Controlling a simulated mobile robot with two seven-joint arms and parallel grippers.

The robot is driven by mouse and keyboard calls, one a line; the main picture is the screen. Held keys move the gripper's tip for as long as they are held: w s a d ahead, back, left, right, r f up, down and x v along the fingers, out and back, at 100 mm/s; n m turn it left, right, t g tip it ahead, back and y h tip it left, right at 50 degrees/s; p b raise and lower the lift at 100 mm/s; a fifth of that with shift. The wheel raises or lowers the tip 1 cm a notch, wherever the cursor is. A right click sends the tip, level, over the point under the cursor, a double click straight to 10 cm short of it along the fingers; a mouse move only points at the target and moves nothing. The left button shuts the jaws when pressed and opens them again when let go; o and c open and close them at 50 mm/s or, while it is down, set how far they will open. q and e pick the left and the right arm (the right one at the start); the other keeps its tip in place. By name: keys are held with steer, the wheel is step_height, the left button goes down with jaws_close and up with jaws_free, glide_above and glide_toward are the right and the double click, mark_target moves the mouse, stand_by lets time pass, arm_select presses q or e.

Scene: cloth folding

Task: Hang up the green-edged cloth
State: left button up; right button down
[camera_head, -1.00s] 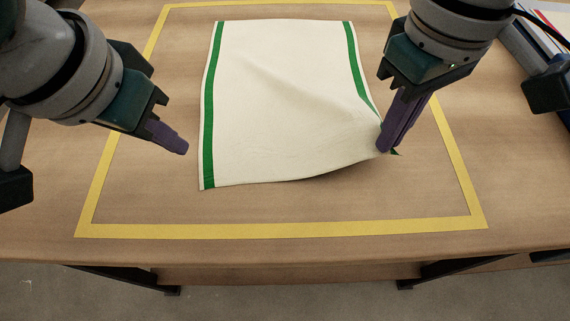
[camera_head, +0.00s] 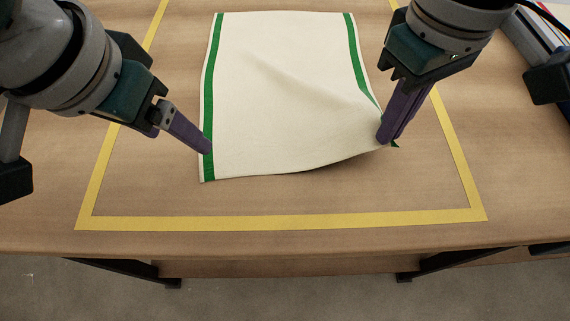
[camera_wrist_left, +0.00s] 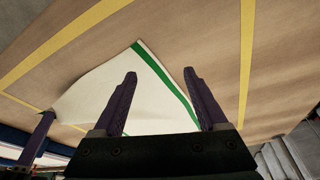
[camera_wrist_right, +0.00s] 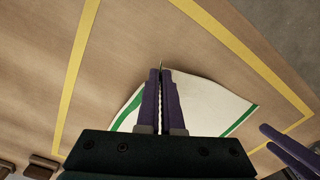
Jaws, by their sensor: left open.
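The white cloth (camera_head: 270,90) with a green stripe down each side lies on the table, its near right corner lifted slightly. My right gripper (camera_head: 384,140) is shut on that near right corner. In the right wrist view its fingers (camera_wrist_right: 160,75) are close together with a bit of cloth between them. My left gripper (camera_head: 208,150) is at the cloth's near left corner, over the left green stripe. In the left wrist view its fingers (camera_wrist_left: 160,75) are spread apart, with the cloth's corner and green stripe (camera_wrist_left: 165,70) between and beyond them.
Yellow tape (camera_head: 280,222) marks a rectangle on the wooden table (camera_head: 40,220) around the cloth. A dark-framed object (camera_head: 540,50) is at the far right edge. The table between the cloth and the near tape is bare.

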mark_target(211, 168)
arm_select(q)
steer(key=c, duration=0.3)
steer(key=shift+w+d+r, duration=0.1)
steer(key=shift+d+r, duration=0.15)
step_height(211, 168, up, 4)
steer(key=d+r+g+y, duration=0.1)
steer(key=d+g, duration=0.2)
steer(key=shift+n, duration=0.4)
steer(key=f, duration=1)
steer(key=shift+s+a+f, duration=0.15)
steer(key=shift+s+a, duration=0.1)
steer(key=shift+s, duration=0.05)
